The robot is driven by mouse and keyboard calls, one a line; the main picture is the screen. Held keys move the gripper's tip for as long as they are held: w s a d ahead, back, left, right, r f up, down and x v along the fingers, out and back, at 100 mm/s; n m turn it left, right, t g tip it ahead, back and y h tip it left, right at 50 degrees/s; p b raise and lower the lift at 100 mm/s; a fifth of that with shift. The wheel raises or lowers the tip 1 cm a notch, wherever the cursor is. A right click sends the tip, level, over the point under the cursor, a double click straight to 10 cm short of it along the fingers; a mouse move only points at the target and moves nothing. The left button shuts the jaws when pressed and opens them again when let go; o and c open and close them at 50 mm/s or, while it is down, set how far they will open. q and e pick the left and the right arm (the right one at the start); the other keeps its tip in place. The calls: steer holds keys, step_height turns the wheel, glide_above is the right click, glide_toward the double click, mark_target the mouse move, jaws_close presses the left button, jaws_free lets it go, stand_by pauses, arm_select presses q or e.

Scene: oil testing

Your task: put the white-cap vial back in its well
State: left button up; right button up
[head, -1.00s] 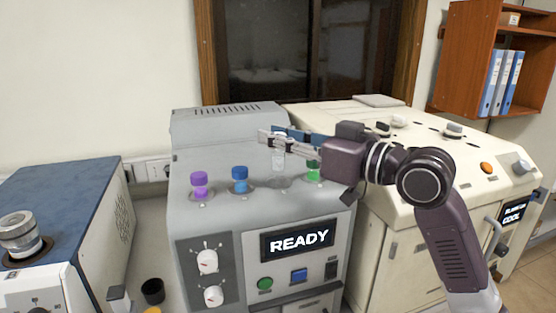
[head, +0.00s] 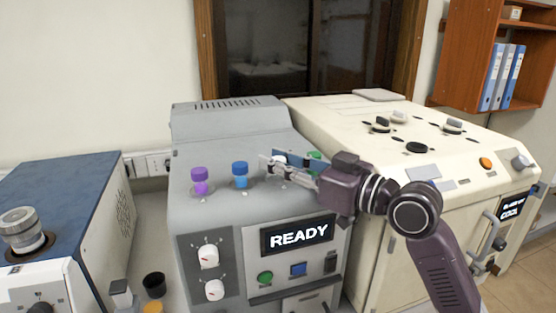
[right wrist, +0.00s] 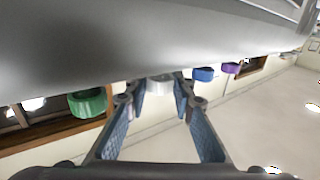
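The white-cap vial (head: 279,157) stands in the row on the sloping top of the grey tester, right of the blue-cap vial. Only its cap shows; its body is hidden by the finger and the panel. My right gripper (head: 275,162) is low at the vial, with a finger on either side of the cap. In the right wrist view the white cap (right wrist: 160,86) lies between the fingertips, with a small gap at each side. The fingers look open. My left gripper is out of view.
Purple-cap (head: 199,178) and blue-cap (head: 240,172) vials stand left of my right gripper. A green-cap vial (head: 314,157) is close behind it, partly hidden. The tester's display (head: 298,235) reads READY. A cream machine (head: 440,165) stands at the right.

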steer(key=shift+o, duration=0.2)
steer(key=shift+r, duration=0.15)
steer(key=shift+s+d, duration=0.15)
steer(key=shift+d, duration=0.05)
steer(key=b+v, duration=0.4)
steer(key=v, duration=0.7)
steer(key=shift+s+d, duration=0.15)
steer(key=shift+s, duration=0.1)
stand_by(0.6)
